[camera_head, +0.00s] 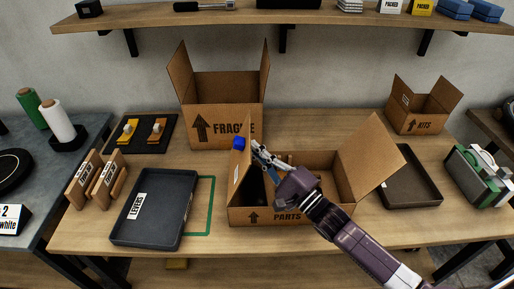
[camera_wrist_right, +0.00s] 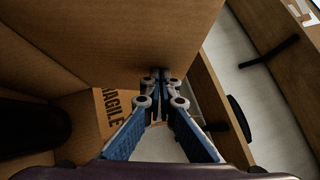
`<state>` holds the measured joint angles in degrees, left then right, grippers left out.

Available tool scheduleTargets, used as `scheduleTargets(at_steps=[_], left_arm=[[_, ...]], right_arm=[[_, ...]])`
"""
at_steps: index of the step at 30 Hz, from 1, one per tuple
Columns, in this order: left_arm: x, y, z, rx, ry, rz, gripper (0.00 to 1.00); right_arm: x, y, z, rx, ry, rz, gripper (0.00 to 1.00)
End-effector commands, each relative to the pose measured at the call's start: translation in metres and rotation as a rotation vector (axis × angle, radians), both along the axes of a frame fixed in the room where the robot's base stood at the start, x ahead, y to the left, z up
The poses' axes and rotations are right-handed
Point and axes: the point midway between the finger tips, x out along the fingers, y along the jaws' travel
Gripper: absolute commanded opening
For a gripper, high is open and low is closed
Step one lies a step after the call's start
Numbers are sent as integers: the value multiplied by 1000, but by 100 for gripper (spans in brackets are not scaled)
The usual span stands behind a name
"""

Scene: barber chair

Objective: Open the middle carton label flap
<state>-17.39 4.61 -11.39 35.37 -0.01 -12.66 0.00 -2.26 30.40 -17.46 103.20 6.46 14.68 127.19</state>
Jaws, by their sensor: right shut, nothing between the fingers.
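The open brown PARTS carton (camera_head: 287,217) stands in the middle of the table. Its left flap (camera_head: 238,160), with a pale label, stands up steeply. Its right flap (camera_head: 369,158) leans outward. My right gripper (camera_head: 260,152) is shut and empty, its fingertips by the inner side of the left flap. In the right wrist view the closed fingertips (camera_wrist_right: 161,82) are at the lower edge of a broad cardboard panel (camera_wrist_right: 100,35); I cannot tell whether they touch it. My arm hides part of the carton's inside and front. My left gripper is not in view.
A FRAGILE carton (camera_head: 221,90) stands open close behind, and a KITS carton (camera_head: 417,107) at the back right. A small blue object (camera_head: 239,144) shows by the left flap's top. A dark LEVERS tray (camera_head: 153,205) lies left, another tray (camera_head: 410,185) right.

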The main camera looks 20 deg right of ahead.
Motion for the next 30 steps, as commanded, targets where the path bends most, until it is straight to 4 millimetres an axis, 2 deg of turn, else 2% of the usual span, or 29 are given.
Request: scheduleTargets(at_steps=[9, 21, 25, 30], left_arm=[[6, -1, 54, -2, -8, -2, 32], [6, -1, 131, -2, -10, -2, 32], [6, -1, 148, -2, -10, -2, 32], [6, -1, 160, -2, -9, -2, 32]], right_arm=[[5, 17, 22, -135, 38, 1, 0], [16, 56, 34, -401, 115, 1, 0], [20, 69, 33, -491, 141, 2, 0], [24, 86, 28, -563, 165, 1, 0]])
